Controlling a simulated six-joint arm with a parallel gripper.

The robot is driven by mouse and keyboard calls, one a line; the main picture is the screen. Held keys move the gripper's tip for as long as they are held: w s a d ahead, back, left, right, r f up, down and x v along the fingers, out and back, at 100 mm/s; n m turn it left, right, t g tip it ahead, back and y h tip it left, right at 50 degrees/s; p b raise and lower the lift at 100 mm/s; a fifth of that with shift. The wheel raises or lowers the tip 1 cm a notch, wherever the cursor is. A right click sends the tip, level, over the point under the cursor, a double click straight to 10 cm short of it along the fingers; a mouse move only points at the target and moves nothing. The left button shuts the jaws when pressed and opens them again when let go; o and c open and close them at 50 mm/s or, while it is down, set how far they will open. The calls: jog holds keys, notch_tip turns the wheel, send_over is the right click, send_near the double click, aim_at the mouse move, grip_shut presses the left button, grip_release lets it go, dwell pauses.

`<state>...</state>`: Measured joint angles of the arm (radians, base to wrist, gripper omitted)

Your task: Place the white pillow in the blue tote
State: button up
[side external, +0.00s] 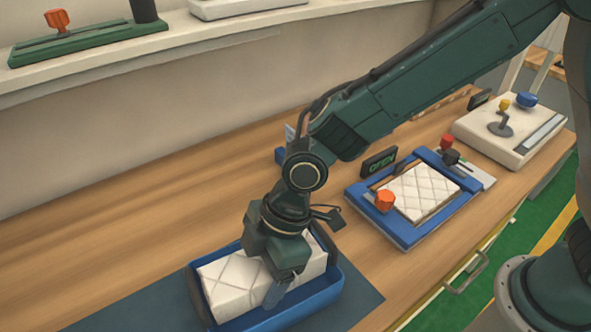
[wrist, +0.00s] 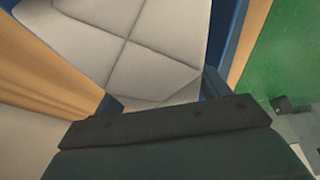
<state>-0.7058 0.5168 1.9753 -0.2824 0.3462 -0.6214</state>
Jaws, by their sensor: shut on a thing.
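The white pillow (side external: 226,283) is a thick quilted block lying inside the blue tote (side external: 335,288) in the side view. My gripper (side external: 275,284) reaches down over the middle of the pillow and is shut on it. One finger shows at the pillow's near side; the other is hidden. In the wrist view the pillow (wrist: 140,50) fills the upper middle, with the gripper's fingers (wrist: 162,94) at its two edges. I cannot tell whether the pillow rests on the tote floor.
A dark mat (side external: 365,302) lies under the tote. A white device (side external: 515,130) stands farther right. The wooden bench (side external: 110,235) is clear at left.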

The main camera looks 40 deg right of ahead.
jog(key=shift+f, duration=0.6)
jog(key=shift+f, duration=0.6)
jog(key=o, duration=0.7)
jog(key=shift+o, duration=0.2)
jog(key=shift+r, duration=0.1)
jog(key=shift+d+r, duration=0.1)
jog(key=shift+r, duration=0.65)
jog(key=v, duration=1.1)
jog(key=shift+d+r, duration=0.1)
jog(key=shift+r, duration=0.1)
